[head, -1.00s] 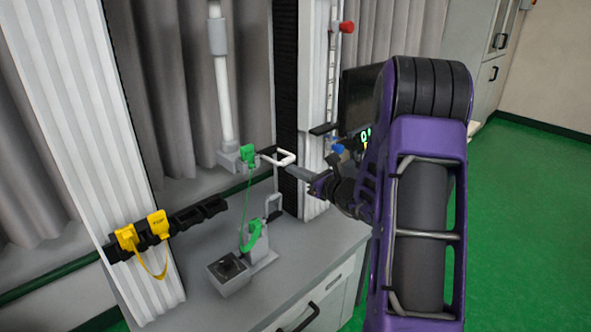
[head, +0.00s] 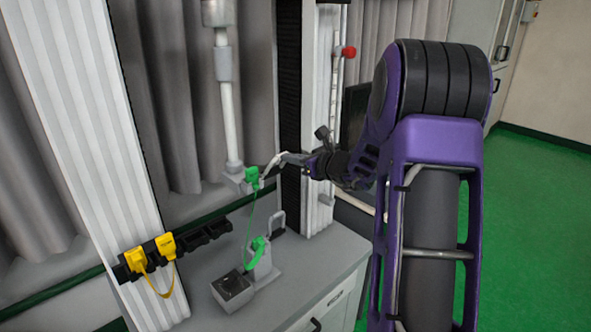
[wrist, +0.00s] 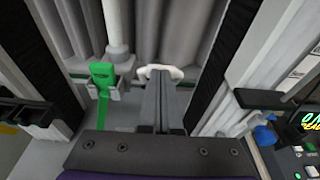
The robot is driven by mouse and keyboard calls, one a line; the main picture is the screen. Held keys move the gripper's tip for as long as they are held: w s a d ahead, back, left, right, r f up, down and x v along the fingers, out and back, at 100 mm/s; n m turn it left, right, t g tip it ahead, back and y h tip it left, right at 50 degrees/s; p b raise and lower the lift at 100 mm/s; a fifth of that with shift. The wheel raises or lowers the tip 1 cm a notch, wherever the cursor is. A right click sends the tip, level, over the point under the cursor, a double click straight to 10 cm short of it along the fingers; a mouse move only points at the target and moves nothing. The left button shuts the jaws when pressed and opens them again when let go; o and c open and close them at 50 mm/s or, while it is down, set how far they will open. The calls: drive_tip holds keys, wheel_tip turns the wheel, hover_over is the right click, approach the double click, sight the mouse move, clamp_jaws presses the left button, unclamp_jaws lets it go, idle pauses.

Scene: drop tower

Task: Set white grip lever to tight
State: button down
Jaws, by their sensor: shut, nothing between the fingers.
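The white grip lever (head: 272,166) is a U-shaped handle beside a green clip (head: 252,177) at the foot of the white pole. In the head view it slants up to the right. My gripper (head: 284,158) is shut and empty, with its fingertips at the lever's outer end. In the wrist view the closed fingers (wrist: 160,76) lie across the middle of the lever's white bar (wrist: 147,71), which shows on both sides of them. They look to be touching, but I cannot be sure. The green clip (wrist: 102,75) is left of the fingers there.
Below stand a grey box (head: 233,290) and a second green clip (head: 258,250), joined to the upper one by a green cord. Yellow clips (head: 150,250) hang on a black rack at left. A ribbed white column (head: 318,120) and a control panel (wrist: 300,130) are at right.

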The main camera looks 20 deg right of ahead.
drive_tip(key=w+r, duration=0.1)
drive_tip(key=w+a+r, duration=0.1)
drive_tip(key=shift+w+a+r, duration=0.1)
drive_tip(key=shift+w+r, duration=0.05)
drive_tip(key=shift+w, duration=0.2)
drive_tip(key=shift+w+a+r+b, duration=0.2)
drive_tip(key=shift+w+a+r, duration=0.1)
drive_tip(key=shift+w, duration=0.35)
drive_tip(key=shift+w+a+r+b, duration=0.15)
drive_tip(key=shift+w+a+r, duration=0.1)
drive_tip(key=shift+w, duration=0.35)
drive_tip(key=shift+d, duration=0.15)
